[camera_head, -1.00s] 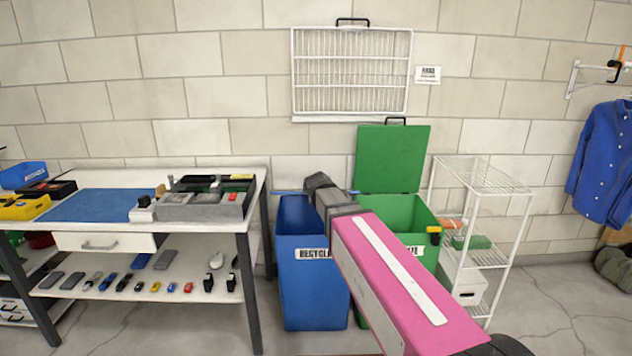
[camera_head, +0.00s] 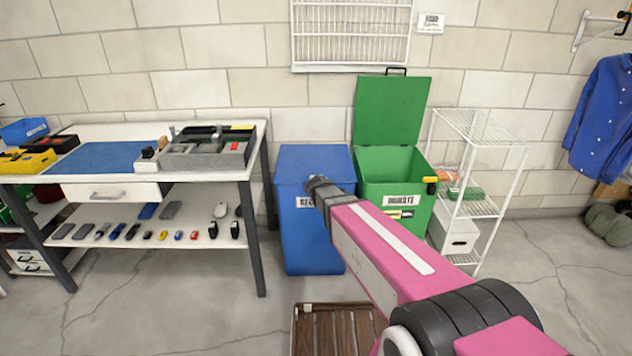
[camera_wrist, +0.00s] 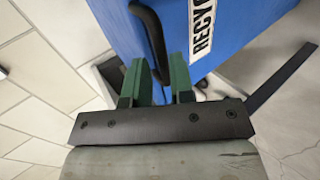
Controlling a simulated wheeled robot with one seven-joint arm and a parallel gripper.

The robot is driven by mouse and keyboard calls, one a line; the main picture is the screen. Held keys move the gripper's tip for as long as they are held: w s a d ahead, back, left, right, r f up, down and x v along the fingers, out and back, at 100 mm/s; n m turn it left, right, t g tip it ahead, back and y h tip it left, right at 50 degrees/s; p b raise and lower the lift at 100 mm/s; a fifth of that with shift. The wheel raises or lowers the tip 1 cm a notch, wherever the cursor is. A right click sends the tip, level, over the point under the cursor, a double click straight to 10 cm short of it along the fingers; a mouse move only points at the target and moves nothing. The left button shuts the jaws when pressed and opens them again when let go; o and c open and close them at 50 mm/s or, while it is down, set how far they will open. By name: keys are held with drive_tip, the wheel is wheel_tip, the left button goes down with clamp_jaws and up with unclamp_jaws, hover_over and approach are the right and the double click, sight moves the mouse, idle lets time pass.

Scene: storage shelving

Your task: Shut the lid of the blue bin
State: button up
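The blue bin (camera_head: 312,245) stands between the workbench and the green bin. Its lid (camera_head: 312,163) now lies flat across the top, looking shut. In the wrist view the blue bin (camera_wrist: 230,55) fills the upper middle, with a white label and a black handle (camera_wrist: 151,35). My gripper (camera_head: 318,184) is at the front of the blue bin near its upper right edge, partly covering the label. In the wrist view my gripper's green fingers (camera_wrist: 160,72) are apart, with the handle's lower end near the gap. I cannot tell whether they touch it.
The green bin (camera_head: 405,205) stands close on the right, its lid (camera_head: 390,112) raised. A white wire rack (camera_head: 478,165) is right of it. The workbench (camera_head: 100,185) is at left. A brown slatted crate (camera_head: 330,330) lies on the floor in front. Floor between is open.

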drive_tip(key=shift+o, duration=0.9)
drive_tip(key=shift+r, duration=0.1)
drive_tip(key=v, duration=1)
drive_tip(key=shift+s+r, duration=0.15)
drive_tip(key=shift+s, duration=0.15)
drive_tip(key=shift+d, duration=0.1)
drive_tip(key=s+d+f+m+g, duration=0.5)
drive_tip(key=s+d+m, duration=0.3)
drive_tip(key=m, duration=0.1)
drive_tip(key=s+d+f+m+g, duration=0.6)
drive_tip(key=s+d+m, duration=0.2)
drive_tip(key=m, duration=0.1)
drive_tip(key=shift+d+f, duration=0.25)
drive_tip(key=shift+f, duration=0.05)
